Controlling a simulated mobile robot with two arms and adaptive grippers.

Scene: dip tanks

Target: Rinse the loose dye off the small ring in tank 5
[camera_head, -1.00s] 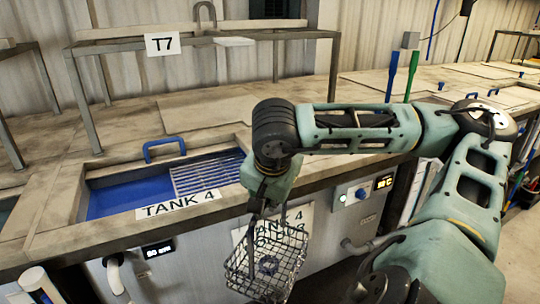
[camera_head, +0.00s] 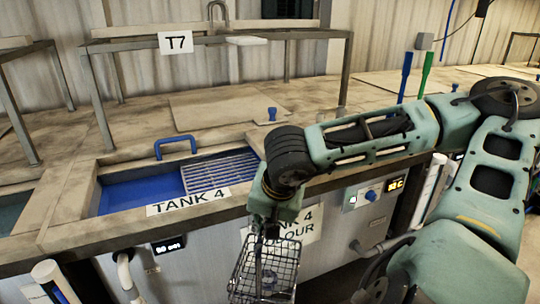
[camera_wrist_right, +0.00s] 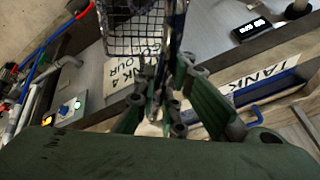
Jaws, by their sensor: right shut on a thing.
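My right gripper (camera_head: 271,228) is shut on the handle of a wire basket (camera_head: 262,272). It also shows in the right wrist view (camera_wrist_right: 165,100), with the basket mesh (camera_wrist_right: 135,40) beyond its fingers. The basket hangs in the air in front of the tank bench's front panel, below the rim. A small greyish thing, perhaps the ring, shows through the mesh low in the basket; its details are unclear. I cannot make out a label for tank 5. My left gripper is out of view.
Tank 4, with its label (camera_head: 188,201), is open, with blue liquid (camera_head: 140,190) and a slatted grating (camera_head: 222,170). A blue handle (camera_head: 176,145) stands behind it. A frame with a T7 sign (camera_head: 175,43) rises at the back. Closed lids (camera_head: 215,107) cover the bench nearby.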

